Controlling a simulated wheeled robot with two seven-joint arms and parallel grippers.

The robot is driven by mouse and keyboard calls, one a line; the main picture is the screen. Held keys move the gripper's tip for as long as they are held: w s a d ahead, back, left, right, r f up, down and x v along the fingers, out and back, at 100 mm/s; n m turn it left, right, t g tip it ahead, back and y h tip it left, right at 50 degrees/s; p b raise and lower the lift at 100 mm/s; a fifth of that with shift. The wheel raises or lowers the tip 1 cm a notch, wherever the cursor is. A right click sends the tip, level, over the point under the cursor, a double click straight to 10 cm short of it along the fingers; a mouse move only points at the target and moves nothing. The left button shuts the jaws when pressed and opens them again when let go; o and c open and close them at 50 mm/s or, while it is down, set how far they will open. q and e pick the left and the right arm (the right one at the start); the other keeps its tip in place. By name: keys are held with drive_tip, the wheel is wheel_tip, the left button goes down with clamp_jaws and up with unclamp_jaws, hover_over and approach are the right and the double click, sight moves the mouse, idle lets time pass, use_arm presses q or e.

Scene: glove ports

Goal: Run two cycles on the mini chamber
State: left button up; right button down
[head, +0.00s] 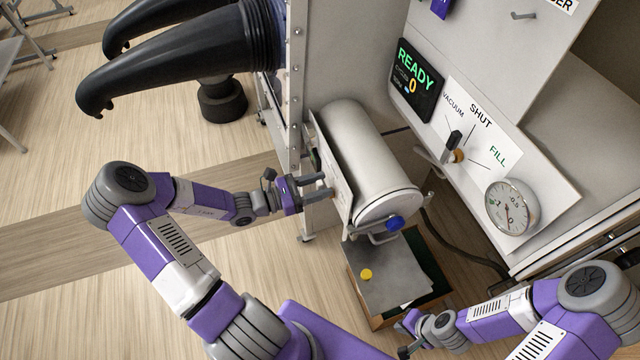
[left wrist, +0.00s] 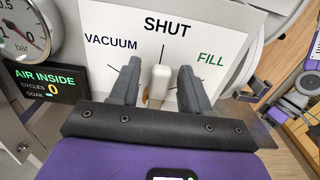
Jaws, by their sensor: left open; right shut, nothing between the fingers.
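The mini chamber (head: 350,140) is a white cylinder with a blue knob (head: 394,222) on its near end door. A white panel (head: 338,180) on its left side is seen nearly edge-on. In the left wrist view this panel (left wrist: 180,22) reads VACUUM, SHUT and FILL. Its white lever (left wrist: 160,80) stands upright under SHUT. My left gripper (head: 328,187) is open at the panel; its fingers (left wrist: 158,85) stand on both sides of the lever, contact unclear. A display (left wrist: 42,85) reads AIR INSIDE, CYCLES 0. My right gripper (head: 404,338) is shut and empty at the bottom.
A larger wall panel (head: 490,150) carries a black-handled lever (head: 453,143) near SHUT, a gauge (head: 511,207) and a READY display (head: 416,79). A grey-topped box (head: 385,275) with a yellow spot stands below the chamber. Black gloves (head: 190,55) stick out at upper left.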

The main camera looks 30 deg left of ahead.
use_arm(q)
drive_tip(key=shift+w+d, duration=0.2)
drive_tip(key=shift+w, duration=0.05)
